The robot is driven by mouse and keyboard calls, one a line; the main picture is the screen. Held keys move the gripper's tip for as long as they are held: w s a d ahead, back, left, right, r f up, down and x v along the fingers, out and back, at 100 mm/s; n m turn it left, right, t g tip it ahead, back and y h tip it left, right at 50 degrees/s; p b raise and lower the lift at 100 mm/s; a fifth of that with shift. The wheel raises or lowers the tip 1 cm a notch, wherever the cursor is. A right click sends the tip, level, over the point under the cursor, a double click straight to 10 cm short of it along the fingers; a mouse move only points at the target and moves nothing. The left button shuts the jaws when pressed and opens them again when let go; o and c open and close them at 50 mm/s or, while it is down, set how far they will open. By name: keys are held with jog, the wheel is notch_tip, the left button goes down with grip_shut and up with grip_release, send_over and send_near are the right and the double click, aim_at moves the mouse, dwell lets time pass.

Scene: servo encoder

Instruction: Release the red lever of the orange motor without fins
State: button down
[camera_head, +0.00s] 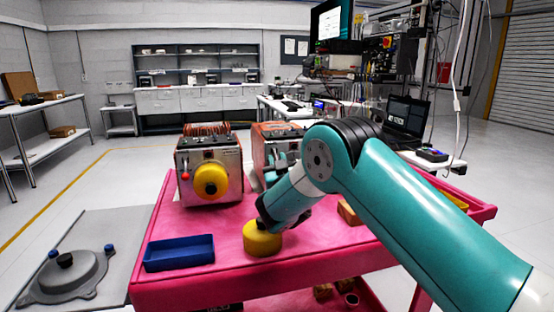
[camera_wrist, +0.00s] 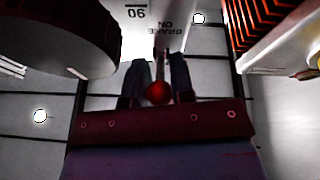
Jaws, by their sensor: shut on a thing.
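The orange motor without fins (camera_head: 262,150) stands on the pink cart, right of the finned motor, and is largely hidden behind my arm in the head view. In the wrist view its white face carries an upside-down "BRAKE ON" label, with the lever's red ball (camera_wrist: 158,93) below it. My gripper (camera_wrist: 157,70) has its two dark fingers on either side of the lever and is shut on it. The fingertips lie close to the motor face. My gripper and this lever are not clearly visible in the head view.
The finned motor (camera_head: 209,160), with a yellow disc, stands close by; its fins (camera_wrist: 265,25) show in the wrist view. A dark round part (camera_wrist: 70,30) is on the other side. A blue tray (camera_head: 180,253) and yellow round piece (camera_head: 262,240) sit on the cart (camera_head: 215,225).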

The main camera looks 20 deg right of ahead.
aim_at(277, 148)
jog(key=r+g+p, duration=0.2)
jog(key=p, duration=0.5)
jog(key=shift+s+r, duration=0.15)
jog(key=shift+s, duration=0.05)
jog(key=g+p, duration=0.2)
jog(key=p, duration=0.1)
jog(key=r+g+p, duration=0.1)
jog(key=p, duration=0.3)
jog(key=shift+g, duration=0.4)
jog(key=shift+w+r+g+p, duration=0.1)
jog(key=shift+r+g+p, duration=0.05)
jog(key=shift+g+p, duration=1)
jog(key=shift+w+r+g+p, duration=0.1)
jog(key=shift+g+p, duration=0.9)
jog(key=shift+g, duration=0.15)
jog(key=c, duration=1.3)
grip_release()
jog(key=b+v, duration=0.1)
jog(key=v, duration=0.4)
jog(key=b+v, duration=0.2)
jog(key=v, duration=0.4)
jog(key=b+v, duration=0.1)
jog(key=v, duration=0.5)
jog(key=shift+s+d+r, duration=0.1)
jog(key=shift+d+r, duration=0.15)
jog(key=shift+r, duration=0.1)
